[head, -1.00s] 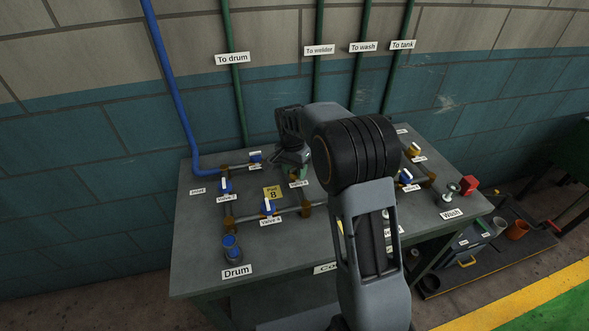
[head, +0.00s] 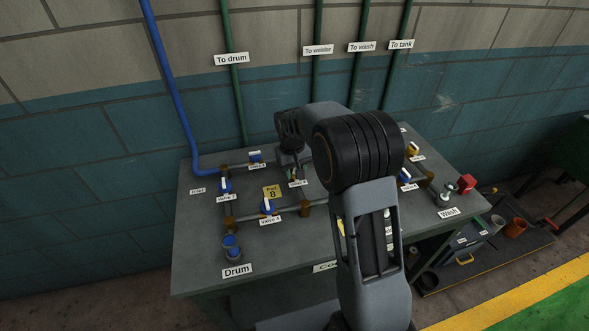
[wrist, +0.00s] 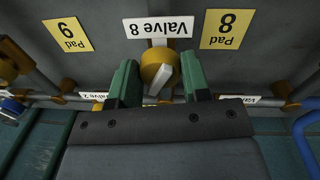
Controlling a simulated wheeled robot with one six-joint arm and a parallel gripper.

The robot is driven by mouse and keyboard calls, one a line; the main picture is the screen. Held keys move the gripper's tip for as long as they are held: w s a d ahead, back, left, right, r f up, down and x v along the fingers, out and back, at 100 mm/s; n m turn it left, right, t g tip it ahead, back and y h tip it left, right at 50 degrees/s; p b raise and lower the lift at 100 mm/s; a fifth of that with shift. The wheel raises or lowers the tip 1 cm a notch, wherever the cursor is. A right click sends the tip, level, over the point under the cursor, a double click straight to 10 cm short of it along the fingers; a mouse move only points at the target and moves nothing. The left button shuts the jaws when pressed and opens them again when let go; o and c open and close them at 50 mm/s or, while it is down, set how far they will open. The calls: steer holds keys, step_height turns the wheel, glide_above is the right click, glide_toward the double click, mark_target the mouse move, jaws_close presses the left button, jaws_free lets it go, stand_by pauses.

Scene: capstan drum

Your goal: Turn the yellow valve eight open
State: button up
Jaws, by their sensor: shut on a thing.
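The yellow valve eight (wrist: 154,66) shows in the wrist view beside its upside-down "Valve 8" label (wrist: 158,27). It has a yellow round body and a white lever (wrist: 161,82), which lies at a slant to the grey pipe behind. My gripper (wrist: 160,80) has its green fingers on either side of the valve and is shut on it. The exact contact is hard to see. In the head view, my gripper (head: 294,174) is small, down at the table behind my arm, and hides most of the valve.
The yellow "Pad 8" label (head: 272,192) lies left of my gripper in the head view. Blue valve four (head: 267,207) and other blue valves sit on the pipes nearby. A red block (head: 466,184) stands at the table's right. The "Pad 9" label (wrist: 68,34) is in the wrist view.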

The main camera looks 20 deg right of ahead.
mark_target(293, 171)
steer(key=n, duration=0.5)
steer(key=shift+d+r, duration=0.1)
steer(key=shift+n, duration=0.4)
stand_by(0.3)
steer(key=o, duration=0.9)
steer(key=shift+t, duration=0.3)
steer(key=r, duration=0.9)
steer(key=a+r, duration=0.1)
steer(key=r, duration=0.3)
steer(key=shift+s+r, duration=0.3)
steer(key=shift+r, duration=0.05)
